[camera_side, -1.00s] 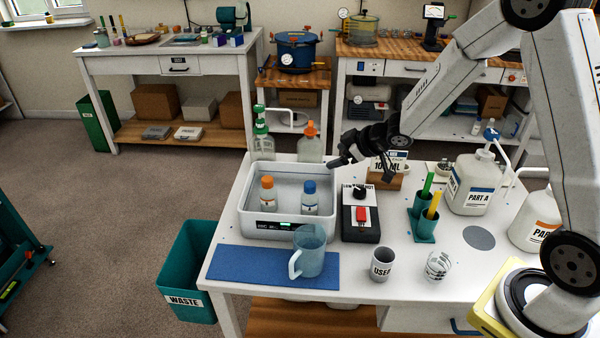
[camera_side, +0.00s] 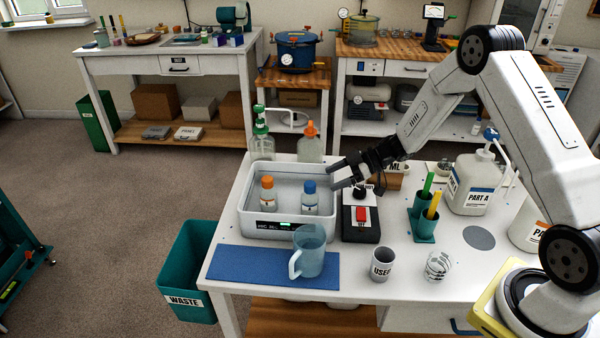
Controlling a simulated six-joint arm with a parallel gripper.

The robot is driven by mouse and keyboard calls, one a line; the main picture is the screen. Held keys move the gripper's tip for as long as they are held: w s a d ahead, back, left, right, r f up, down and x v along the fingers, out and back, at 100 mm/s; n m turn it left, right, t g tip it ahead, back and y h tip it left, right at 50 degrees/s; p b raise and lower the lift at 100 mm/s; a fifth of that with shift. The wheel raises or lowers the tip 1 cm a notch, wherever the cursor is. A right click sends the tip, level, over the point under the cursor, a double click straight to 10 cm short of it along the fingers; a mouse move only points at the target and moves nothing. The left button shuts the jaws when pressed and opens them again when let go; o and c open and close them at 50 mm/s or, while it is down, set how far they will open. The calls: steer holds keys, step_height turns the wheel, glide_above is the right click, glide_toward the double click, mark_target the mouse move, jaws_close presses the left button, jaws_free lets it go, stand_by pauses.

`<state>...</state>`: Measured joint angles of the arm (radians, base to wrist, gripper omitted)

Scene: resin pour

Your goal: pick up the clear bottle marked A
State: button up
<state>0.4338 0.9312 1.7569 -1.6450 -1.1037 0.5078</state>
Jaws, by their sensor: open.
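Two small clear bottles stand upright in the grey bath (camera_side: 250,222), one with a blue cap (camera_side: 310,203) and one with an orange cap (camera_side: 267,198). Their label letters are too small to read; the blue cap matches the blue on the large PART A jug (camera_side: 468,192). My gripper (camera_side: 332,177) is open and empty. Its dark fingers point left, over the right edge of the bath, just right of and a little above the blue-capped bottle. I cannot tell whether a finger touches anything.
A black box with a red switch (camera_side: 361,226) stands right of the bath, below my gripper. A clear pitcher (camera_side: 309,255) stands on the blue mat (camera_side: 240,266) in front. Taller bottles (camera_side: 310,146) stand behind the bath. Teal holders (camera_side: 424,228) stand to the right.

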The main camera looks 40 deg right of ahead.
mark_target(310, 188)
steer(key=shift+x, duration=1.2)
steer(key=shift+x, duration=2.6)
jaws_close()
